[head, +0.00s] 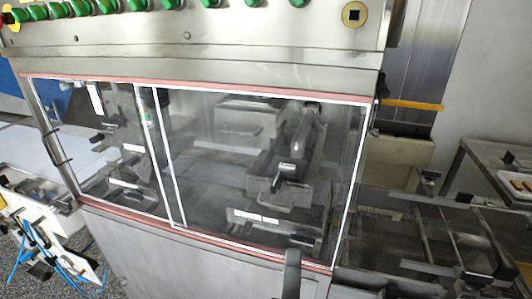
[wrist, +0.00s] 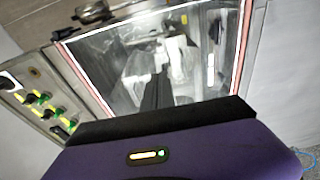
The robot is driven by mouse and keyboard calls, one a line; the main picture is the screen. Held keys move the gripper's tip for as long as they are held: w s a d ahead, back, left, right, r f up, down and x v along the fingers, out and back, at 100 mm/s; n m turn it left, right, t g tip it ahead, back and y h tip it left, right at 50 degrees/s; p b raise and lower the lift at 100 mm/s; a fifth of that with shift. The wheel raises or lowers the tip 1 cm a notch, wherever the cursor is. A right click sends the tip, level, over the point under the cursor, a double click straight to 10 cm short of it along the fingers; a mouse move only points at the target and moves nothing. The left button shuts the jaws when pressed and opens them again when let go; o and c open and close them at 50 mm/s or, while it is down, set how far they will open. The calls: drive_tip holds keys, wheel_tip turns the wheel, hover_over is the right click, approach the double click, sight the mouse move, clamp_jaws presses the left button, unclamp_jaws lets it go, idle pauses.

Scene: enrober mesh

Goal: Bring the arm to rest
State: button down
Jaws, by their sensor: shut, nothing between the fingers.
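My gripper (wrist: 157,90) shows in the wrist view as a purple housing with a black front edge and dark parts beyond it. It is shut and holds nothing. The fingers are hard to make out against the dark glass. In the head view a dark upright piece (head: 292,274), which may be part of my arm, stands at the bottom edge, in front of the machine's lower panel. The enrober's clear window (head: 225,150), with a white and red frame, faces me in the head view and also shows in the wrist view (wrist: 190,50).
A row of green buttons (head: 170,5) runs along the machine's top panel. A mesh conveyor (head: 400,235) extends to the right, with a metal side table (head: 490,160) beyond. A white frame with blue hoses (head: 50,240) stands at the lower left. Open floor shows at bottom left.

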drive_tip(key=a+t+y, duration=0.1)
drive_tip(key=a+y, duration=0.5)
drive_tip(key=s+d+f+m+y, duration=0.2)
drive_tip(key=s+f+m+y, duration=0.15)
drive_tip(key=s+f, duration=0.2)
drive_tip(key=s+d+f+m+g+h, duration=0.2)
drive_tip(key=s+d+f+m, duration=0.3)
drive_tip(key=s+d, duration=0.4)
drive_tip(key=s+d+f+m+g+h, duration=0.1)
drive_tip(key=s+d+f+m+h, duration=0.2)
drive_tip(key=s, duration=0.9)
drive_tip(key=d+f+m, duration=0.2)
drive_tip(key=d+m, duration=0.2)
drive_tip(key=d, duration=0.2)
drive_tip(key=shift+s+d+g+h, duration=0.2)
drive_tip(key=shift+s+g+h, duration=0.1)
drive_tip(key=shift+g+h, duration=0.1)
